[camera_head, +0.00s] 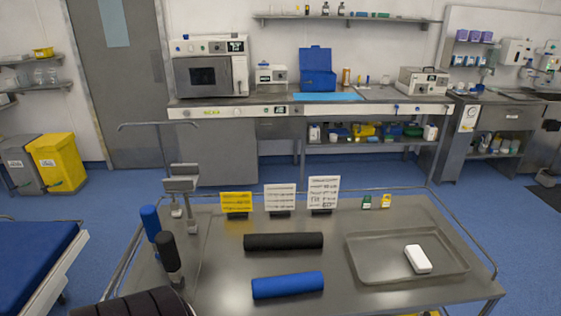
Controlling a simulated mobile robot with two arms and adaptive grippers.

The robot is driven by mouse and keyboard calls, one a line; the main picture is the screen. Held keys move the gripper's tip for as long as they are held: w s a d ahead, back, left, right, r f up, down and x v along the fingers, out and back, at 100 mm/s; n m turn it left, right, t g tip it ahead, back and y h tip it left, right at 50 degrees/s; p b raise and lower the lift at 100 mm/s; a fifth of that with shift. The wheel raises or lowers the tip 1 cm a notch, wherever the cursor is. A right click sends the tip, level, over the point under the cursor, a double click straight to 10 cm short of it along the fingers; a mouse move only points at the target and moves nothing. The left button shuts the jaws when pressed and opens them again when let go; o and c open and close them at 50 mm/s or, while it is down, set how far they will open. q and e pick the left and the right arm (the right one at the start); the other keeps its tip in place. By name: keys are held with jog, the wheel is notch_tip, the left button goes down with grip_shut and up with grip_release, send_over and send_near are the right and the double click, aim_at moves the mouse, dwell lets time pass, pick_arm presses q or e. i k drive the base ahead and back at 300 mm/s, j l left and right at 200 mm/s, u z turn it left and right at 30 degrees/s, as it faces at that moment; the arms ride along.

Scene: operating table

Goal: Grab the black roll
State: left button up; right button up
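A black roll (283,241) lies on its side on the steel table (215,265), left to right, near the middle. A blue roll (287,285) lies nearer to me, roughly parallel to it and apart from it. A second black cylinder (167,252) and a blue cylinder (150,222) stand upright at the table's left side. Neither of my grippers shows in the head view. Nothing is seen touching the lying black roll.
A shallow steel tray (365,268) holding a white block (418,259) is at the right. Yellow (236,202) and white (280,197) sign cards stand behind the black roll. A metal stand (181,184) rises at the left. A dark ribbed shape (140,304) covers the lower left.

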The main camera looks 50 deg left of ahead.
aim_at(310, 240)
jog(key=u, duration=1.55)
jog(key=i+u, duration=0.35)
jog(key=k+j, duration=0.05)
